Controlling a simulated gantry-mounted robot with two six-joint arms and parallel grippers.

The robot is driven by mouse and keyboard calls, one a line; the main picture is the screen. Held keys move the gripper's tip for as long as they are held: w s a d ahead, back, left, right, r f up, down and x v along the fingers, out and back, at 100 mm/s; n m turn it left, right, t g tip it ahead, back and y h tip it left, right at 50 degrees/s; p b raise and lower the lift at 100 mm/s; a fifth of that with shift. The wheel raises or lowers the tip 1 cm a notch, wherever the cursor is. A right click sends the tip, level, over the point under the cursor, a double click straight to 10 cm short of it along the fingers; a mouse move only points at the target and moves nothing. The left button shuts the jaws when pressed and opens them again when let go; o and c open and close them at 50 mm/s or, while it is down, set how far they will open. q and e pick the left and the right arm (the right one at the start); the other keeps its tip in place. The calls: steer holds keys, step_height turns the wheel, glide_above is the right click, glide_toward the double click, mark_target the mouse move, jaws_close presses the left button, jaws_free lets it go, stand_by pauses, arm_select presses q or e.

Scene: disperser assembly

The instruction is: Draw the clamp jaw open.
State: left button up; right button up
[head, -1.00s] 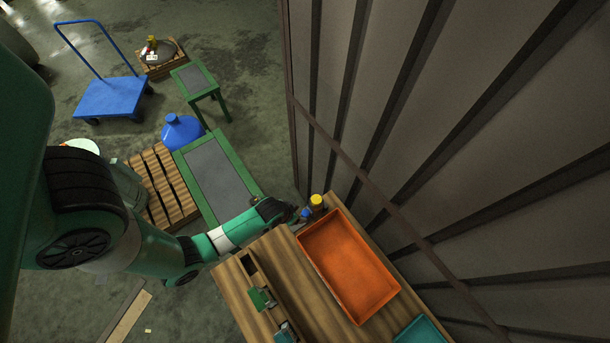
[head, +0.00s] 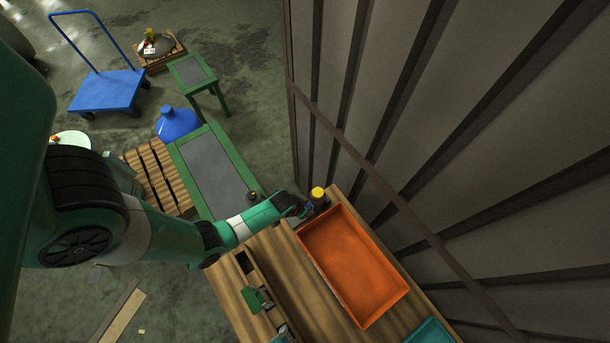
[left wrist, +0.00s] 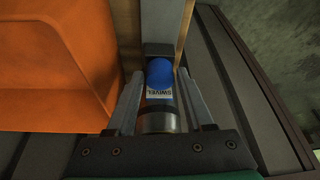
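My left gripper (head: 304,209) is at the far corner of the wooden bench, beside a yellow-capped dark object. In the left wrist view its two fingers (left wrist: 160,85) stand apart on either side of a blue rounded knob (left wrist: 159,73). A narrow gap shows between the knob and each finger. A grey block (left wrist: 159,48) lies just beyond the knob. I cannot tell which part is the clamp jaw. My right gripper is not in view.
An orange tray (head: 352,264) lies on the bench right beside the gripper. The yellow-capped object (head: 318,193) stands near the wall. Green fixtures (head: 257,300) sit at the bench's left side. The ribbed wall (head: 400,130) closes off the right.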

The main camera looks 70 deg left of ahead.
arm_select(q)
jaws_close()
stand_by(1.1)
